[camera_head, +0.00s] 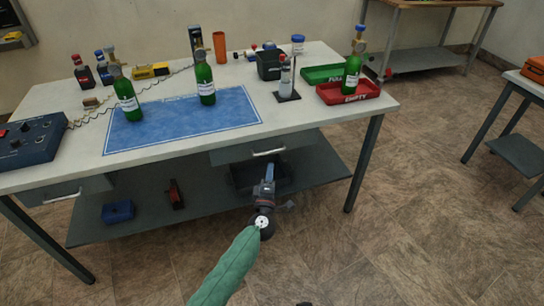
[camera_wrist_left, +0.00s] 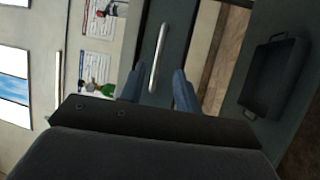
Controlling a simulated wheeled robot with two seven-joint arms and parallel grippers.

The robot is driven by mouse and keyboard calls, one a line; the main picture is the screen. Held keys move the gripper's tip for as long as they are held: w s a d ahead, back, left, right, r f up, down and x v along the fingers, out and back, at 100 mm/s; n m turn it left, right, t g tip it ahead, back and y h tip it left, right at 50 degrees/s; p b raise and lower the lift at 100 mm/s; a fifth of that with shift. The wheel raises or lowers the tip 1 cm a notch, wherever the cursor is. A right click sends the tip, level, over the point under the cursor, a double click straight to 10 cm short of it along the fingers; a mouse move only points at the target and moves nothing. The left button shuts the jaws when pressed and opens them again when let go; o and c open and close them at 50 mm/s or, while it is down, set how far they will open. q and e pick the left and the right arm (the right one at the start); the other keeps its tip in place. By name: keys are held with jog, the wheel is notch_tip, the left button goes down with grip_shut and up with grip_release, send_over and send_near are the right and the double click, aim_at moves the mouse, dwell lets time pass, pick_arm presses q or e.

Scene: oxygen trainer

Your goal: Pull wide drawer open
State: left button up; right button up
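The drawer (camera_head: 228,156) under the right part of the workbench has a grey front with a pale bar handle (camera_head: 268,152). It looks closed. My left gripper (camera_head: 268,172) is just below and in front of this handle, at the end of an arm with a green sleeve. In the left wrist view the handle (camera_wrist_left: 158,58) lies ahead, between the lines of two blue fingers (camera_wrist_left: 158,88). The fingers are apart, with nothing held, and the handle looks beyond their tips. My right gripper is not in view.
The workbench (camera_head: 330,125) carries green bottles, a blue mat (camera_head: 180,125) and trays. A second drawer handle (camera_head: 62,197) is at the left. A dark bin (camera_wrist_left: 275,75) sits on the lower shelf. A table leg (camera_head: 365,160) stands right of the drawer; floor in front is clear.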

pick_arm(q)
jog(key=a+x, duration=0.1)
jog(key=x, duration=0.6)
jog(key=shift+w+r+n+y, duration=0.15)
jog(key=shift+w+n+y, duration=0.15)
jog(key=shift+w, duration=0.15)
grip_shut()
